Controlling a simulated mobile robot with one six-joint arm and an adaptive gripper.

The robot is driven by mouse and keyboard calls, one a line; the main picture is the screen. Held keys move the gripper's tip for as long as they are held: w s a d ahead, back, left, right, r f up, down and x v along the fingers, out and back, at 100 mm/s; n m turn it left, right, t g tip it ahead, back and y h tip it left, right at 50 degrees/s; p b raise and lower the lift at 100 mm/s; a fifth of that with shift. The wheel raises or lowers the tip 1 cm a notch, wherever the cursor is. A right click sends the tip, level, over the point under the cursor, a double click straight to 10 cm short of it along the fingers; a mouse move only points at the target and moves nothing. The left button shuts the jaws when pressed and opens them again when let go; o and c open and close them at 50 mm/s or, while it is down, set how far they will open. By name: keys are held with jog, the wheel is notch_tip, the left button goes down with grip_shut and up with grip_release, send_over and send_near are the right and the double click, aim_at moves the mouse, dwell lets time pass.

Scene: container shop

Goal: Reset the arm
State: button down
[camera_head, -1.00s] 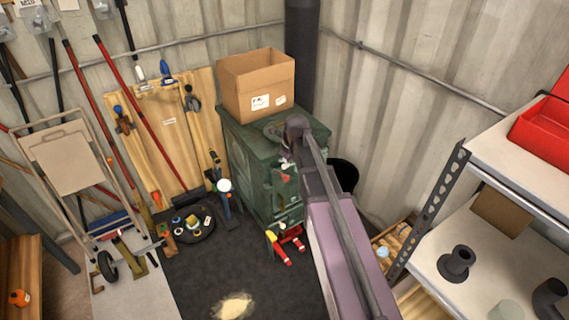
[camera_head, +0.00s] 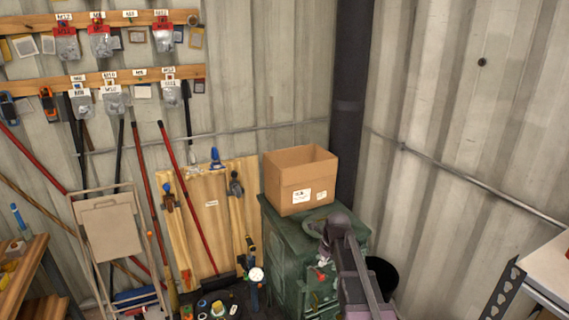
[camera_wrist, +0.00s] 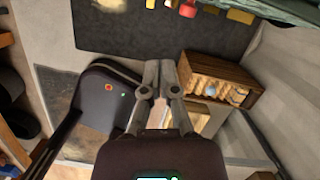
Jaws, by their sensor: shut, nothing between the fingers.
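My gripper (camera_wrist: 158,78) shows in the wrist view, pointing away from the camera over the floor. Its fingers are together with nothing between them. In the head view my arm reaches up from the lower right in front of the green cabinet (camera_head: 284,262). The gripper's fingertips are hidden there behind the arm.
An open cardboard box (camera_head: 292,200) stands on the cabinet. A black bin (camera_head: 382,274) is to the right, and a shelf rack (camera_head: 540,285) is at the lower right. A wooden crate (camera_wrist: 228,73) lies on the floor. Tools lean on the left wall, below hanging packets.

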jog(key=s+r+n+g+p, duration=0.1)
jog(key=s+n, duration=0.8)
jog(key=n, duration=0.5)
jog(key=s+r+n+g+h+p, duration=0.1)
jog(key=s+r+n+p, duration=0.1)
jog(key=s+n, duration=0.8)
jog(key=n, duration=0.4)
jog(key=shift+s+d+n+h, duration=0.3)
dwell(0.6)
